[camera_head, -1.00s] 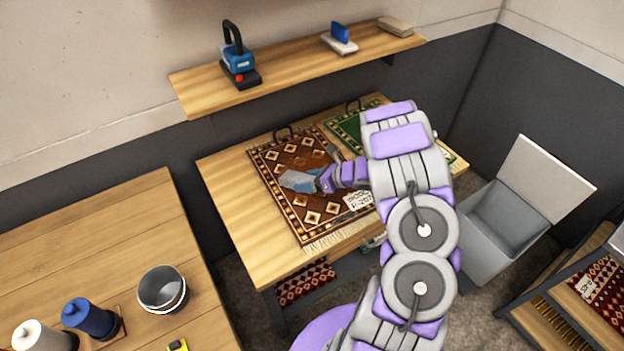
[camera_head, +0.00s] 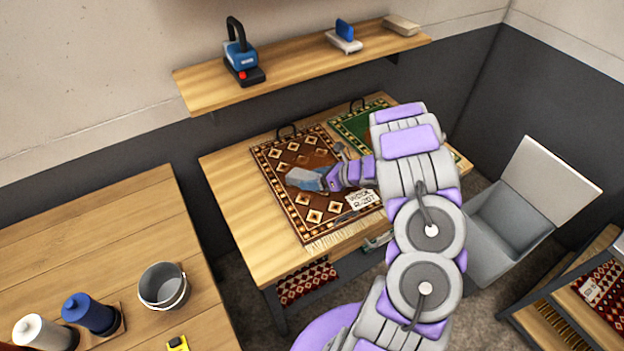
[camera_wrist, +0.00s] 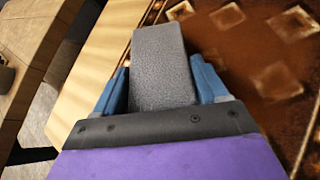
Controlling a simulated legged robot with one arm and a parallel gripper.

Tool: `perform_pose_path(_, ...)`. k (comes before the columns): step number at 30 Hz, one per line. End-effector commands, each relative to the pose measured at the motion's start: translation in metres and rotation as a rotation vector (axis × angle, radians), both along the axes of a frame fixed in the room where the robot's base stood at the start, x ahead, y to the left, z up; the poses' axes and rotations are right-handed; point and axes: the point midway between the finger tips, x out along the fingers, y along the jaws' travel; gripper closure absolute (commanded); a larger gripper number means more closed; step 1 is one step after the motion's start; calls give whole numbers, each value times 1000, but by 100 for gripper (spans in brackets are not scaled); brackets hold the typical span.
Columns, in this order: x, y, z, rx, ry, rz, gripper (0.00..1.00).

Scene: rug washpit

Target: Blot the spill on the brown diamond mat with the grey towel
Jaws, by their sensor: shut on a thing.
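The brown diamond mat (camera_head: 283,157) lies on the wooden table, with its fringe at the front edge. It also fills the right of the wrist view (camera_wrist: 262,45). My gripper (camera_head: 303,178) is over the middle of the mat. In the wrist view its blue fingers (camera_wrist: 160,82) are shut on the grey towel (camera_wrist: 160,60), a folded block that sticks out ahead of them. I cannot tell whether the towel touches the mat. A darker patch shows on the mat around the towel, but I cannot make out the spill's outline.
A green mat (camera_head: 347,124) lies behind my arm on the same table. A white label (camera_head: 361,200) lies by the brown mat's right edge. A shelf (camera_head: 290,68) hangs above. A metal bucket (camera_head: 163,287) stands on the left table; an open grey bin (camera_head: 505,222) stands right.

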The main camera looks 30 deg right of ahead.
Motion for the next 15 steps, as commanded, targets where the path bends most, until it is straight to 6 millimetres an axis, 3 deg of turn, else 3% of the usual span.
perform_pose_path(15, 0, 5, 0, -6, 1, -1, 63)
